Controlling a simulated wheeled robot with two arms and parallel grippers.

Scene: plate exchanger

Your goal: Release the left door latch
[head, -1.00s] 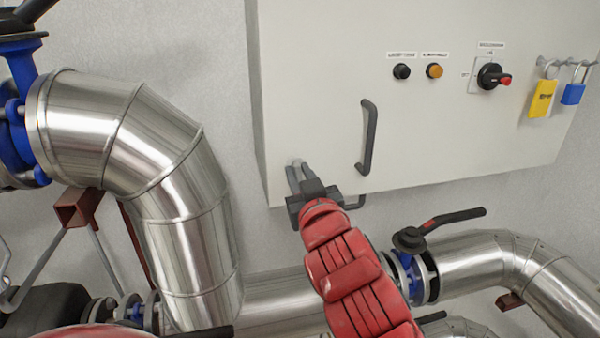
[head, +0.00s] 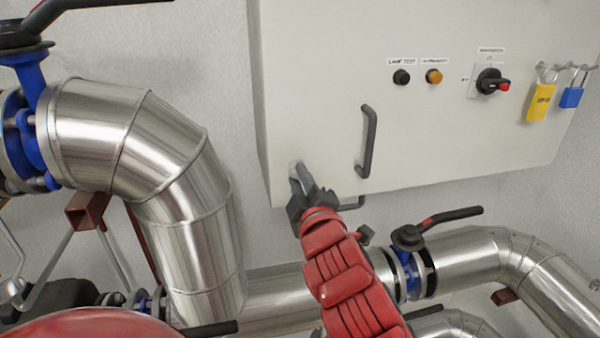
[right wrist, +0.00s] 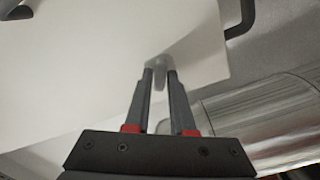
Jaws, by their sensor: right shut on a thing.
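The white cabinet door (head: 320,110) fills the upper middle of the head view. A small pale latch (head: 295,164) sits at its lower left corner and is mostly covered by my fingertips. My right gripper (head: 299,172) is shut on the latch. In the right wrist view, the two grey fingers of the right gripper (right wrist: 160,74) pinch the latch (right wrist: 159,66) near the door's corner, one on each side. My left gripper is not in view.
A dark door handle (head: 368,142) stands out right of the latch. Buttons, a rotary switch (head: 489,81), a yellow padlock (head: 540,103) and a blue padlock (head: 571,97) are further right. A large silver pipe (head: 185,200) runs at the left, and a valve lever (head: 450,216) is below the cabinet.

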